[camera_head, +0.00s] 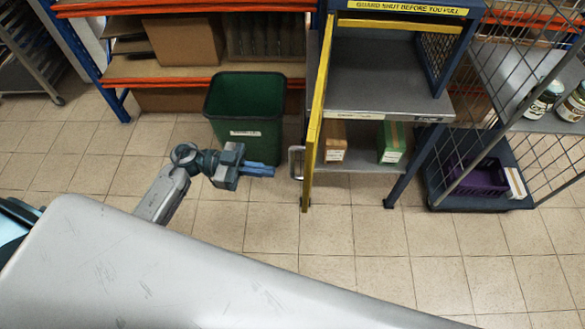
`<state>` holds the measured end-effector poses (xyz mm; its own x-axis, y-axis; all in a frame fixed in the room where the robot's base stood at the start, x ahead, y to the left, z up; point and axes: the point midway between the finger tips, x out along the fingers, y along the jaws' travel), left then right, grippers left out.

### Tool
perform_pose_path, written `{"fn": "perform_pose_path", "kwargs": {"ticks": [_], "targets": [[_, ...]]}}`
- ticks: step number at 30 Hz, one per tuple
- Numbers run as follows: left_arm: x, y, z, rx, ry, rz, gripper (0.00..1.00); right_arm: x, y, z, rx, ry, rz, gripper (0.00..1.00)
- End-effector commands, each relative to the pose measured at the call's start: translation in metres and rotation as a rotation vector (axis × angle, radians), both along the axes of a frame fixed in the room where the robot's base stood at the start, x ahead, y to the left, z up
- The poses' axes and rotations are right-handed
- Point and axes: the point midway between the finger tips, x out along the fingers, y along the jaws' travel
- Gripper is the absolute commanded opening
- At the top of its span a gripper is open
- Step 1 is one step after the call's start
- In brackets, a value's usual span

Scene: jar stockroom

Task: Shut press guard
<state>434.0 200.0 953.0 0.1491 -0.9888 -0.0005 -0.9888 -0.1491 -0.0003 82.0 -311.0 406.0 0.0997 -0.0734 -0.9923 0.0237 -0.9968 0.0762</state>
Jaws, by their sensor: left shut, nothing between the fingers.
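The press guard (317,110) is a yellow-framed panel, seen almost edge-on at the left side of the blue press (398,72). It stands swung open, sticking out toward me from the press. A pale handle (296,163) is on the left face of the guard near its front end. My left gripper (272,170) is shut and empty, a little left of the handle, with its fingers pointing right toward it. A small gap seems to lie between fingertips and handle. My right gripper is not in view.
A green bin (247,112) stands behind my left gripper, by the orange shelving (180,78). Two boxes, brown (335,142) and green (391,143), sit on the press's lower shelf. A wire cage trolley (480,205) stands at right. The tiled floor in front is clear.

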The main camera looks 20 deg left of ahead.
Motion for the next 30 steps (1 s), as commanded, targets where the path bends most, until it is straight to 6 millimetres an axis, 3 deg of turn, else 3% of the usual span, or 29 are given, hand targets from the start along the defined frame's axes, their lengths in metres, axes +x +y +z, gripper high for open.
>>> {"fn": "perform_pose_path", "kwargs": {"ticks": [6, 12, 30], "targets": [[0.006, -0.038, 0.005, -0.006, 0.001, 0.001, 0.00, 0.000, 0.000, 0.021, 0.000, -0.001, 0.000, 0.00], [0.009, -0.061, 0.003, -0.002, 0.002, 0.000, 0.00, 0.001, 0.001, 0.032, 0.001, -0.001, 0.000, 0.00], [0.012, -0.072, 0.000, 0.000, 0.000, -0.001, 0.00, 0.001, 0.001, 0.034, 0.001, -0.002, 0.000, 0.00]]}}
